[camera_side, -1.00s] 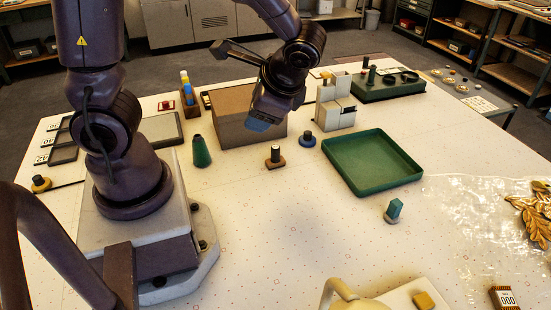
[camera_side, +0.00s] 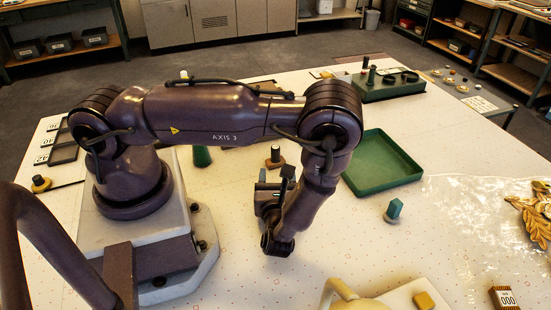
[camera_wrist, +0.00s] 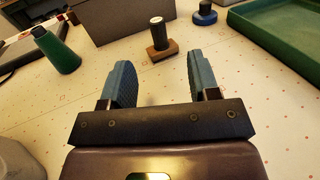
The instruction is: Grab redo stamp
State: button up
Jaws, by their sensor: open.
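A stamp with a brown wooden base and a black, light-topped handle (camera_side: 275,158) stands upright on the table. In the wrist view the brown stamp (camera_wrist: 161,49) is ahead of my gripper (camera_wrist: 158,66), lined up between the two blue fingers. My gripper (camera_side: 275,181) is open and empty, low over the table and apart from this stamp, on its near side. A blue-based stamp (camera_wrist: 205,14) stands farther back in the wrist view. A stamp with a teal block handle (camera_side: 394,210) stands at right. No label shows which is the redo stamp.
A green cone (camera_wrist: 56,50) stands left of the brown stamp, with a brown box (camera_wrist: 122,20) behind. A green tray (camera_side: 382,166) lies to the right.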

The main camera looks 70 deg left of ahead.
aim_at(276, 151)
jog(key=x, duration=1.2)
jog(key=shift+s+a+f, duration=0.1)
jog(key=shift+a+f, duration=0.05)
jog(key=shift+a, duration=0.25)
jog(key=c, duration=1)
jog(key=shift+c, duration=0.2)
